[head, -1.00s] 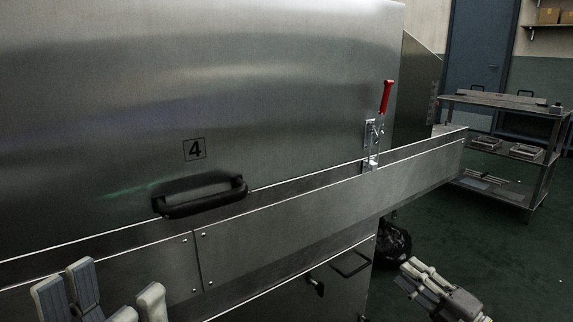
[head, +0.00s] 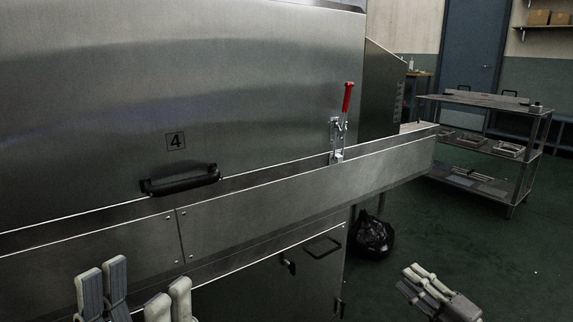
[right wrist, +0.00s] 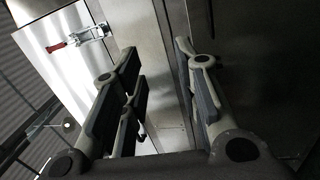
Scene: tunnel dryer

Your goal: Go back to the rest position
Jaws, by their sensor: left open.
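My left gripper (head: 136,292) is at the bottom left of the head view, fingers up and apart, with nothing between them. It is in front of the dryer's lower panels, apart from the handle. My right gripper (head: 420,284) is at the bottom right, over the green floor. In the right wrist view, its fingers (right wrist: 160,75) are spread and empty. The dryer's metal hood (head: 250,90), marked 4, bears a black handle (head: 182,181). A latch (head: 341,125) with a red lever pointing up is at its lower right; it also shows in the right wrist view (right wrist: 85,38).
A ledge (head: 290,196) runs along the dryer's front, with a lower cabinet (head: 270,285) beneath. A black bag (head: 373,234) lies on the floor beside the cabinet. A metal shelf cart (head: 515,180) with trays stands at the right. The floor between cart and right gripper is clear.

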